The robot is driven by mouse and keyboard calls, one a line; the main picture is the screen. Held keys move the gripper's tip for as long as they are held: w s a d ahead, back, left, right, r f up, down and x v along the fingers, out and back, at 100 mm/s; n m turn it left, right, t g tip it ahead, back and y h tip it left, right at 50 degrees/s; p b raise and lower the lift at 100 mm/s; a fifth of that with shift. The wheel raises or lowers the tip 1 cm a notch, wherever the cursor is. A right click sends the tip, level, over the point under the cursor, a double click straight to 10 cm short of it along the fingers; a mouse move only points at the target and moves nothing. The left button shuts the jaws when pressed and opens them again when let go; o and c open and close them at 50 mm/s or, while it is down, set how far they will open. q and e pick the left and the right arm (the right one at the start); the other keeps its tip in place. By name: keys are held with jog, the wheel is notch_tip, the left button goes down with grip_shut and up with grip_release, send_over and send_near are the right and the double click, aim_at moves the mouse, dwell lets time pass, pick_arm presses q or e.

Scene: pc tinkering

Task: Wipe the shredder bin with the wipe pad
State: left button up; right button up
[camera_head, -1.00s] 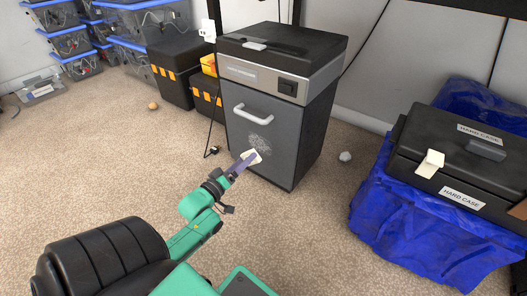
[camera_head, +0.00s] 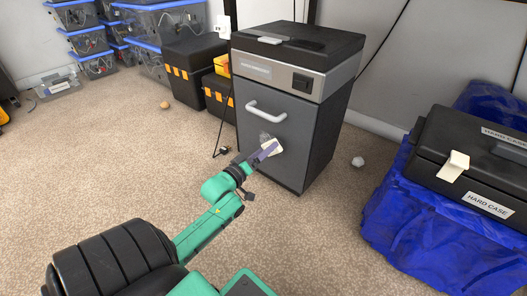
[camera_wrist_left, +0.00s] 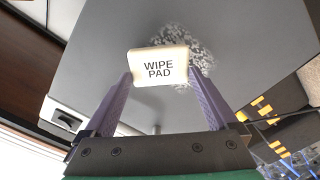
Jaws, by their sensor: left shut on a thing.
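The shredder bin (camera_head: 310,140) is a dark grey cabinet with a black top and a white handle on its front. A pale speckled smudge is on the front below the handle; it shows larger in the left wrist view (camera_wrist_left: 198,68). My left gripper (camera_head: 262,154) is shut on a cream wipe pad (camera_head: 272,147), lettered "WIPE PAD" in the left wrist view (camera_wrist_left: 158,67). The pad is at the bin's front and covers part of the smudge. I cannot tell for sure whether it touches the surface. My right gripper is not in view.
A crumpled white ball (camera_head: 358,161) lies on the carpet beside the bin. Black toolboxes (camera_head: 190,75) and blue-lidded boxes (camera_head: 165,35) stand at the back left. Carpet in front is clear.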

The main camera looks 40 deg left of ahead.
pick_arm(q)
jog(key=shift+w, duration=1)
jog(key=shift+a, duration=0.15)
